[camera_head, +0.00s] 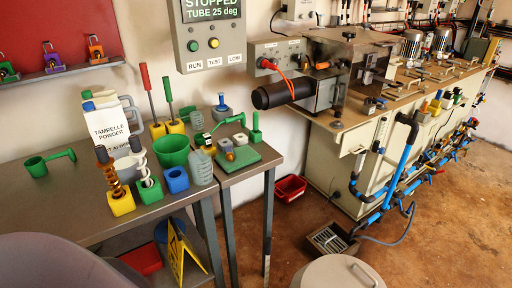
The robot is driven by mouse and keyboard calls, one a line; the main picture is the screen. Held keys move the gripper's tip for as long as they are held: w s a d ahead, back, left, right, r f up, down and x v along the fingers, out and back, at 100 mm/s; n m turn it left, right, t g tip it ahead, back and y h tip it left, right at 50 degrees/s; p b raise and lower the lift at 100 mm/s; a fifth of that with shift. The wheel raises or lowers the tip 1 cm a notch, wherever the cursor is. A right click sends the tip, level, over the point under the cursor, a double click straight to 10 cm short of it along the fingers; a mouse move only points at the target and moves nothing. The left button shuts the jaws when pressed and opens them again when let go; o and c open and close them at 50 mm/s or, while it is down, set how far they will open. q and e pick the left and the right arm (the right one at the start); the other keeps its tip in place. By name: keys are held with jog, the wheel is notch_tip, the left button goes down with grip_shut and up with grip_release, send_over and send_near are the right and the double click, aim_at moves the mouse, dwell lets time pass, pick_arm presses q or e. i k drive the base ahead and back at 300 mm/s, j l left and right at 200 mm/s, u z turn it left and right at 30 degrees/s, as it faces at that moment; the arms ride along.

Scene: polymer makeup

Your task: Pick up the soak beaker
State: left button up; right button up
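I cannot tell for sure which vessel is the soak beaker, since none has a readable label with that name. An open green tapered cup (171,151) stands upright near the middle of the left bench. A whitish cup-like vessel (126,169) stands to its left, partly hidden by coiled tools. A clear ribbed container (201,168) stands to the right of the green cup. Neither of my grippers is in view, and nothing in view is being held.
The left bench (60,212) is crowded toward its right end. Nearby are a blue block (176,180), a tannelle powder packet (105,125) and a green scoop (37,166). A yellow floor sign (180,250) leans below. A lidded drum (338,273) stands front right.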

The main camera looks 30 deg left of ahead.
aim_at(201, 165)
jog(key=u, duration=1.45)
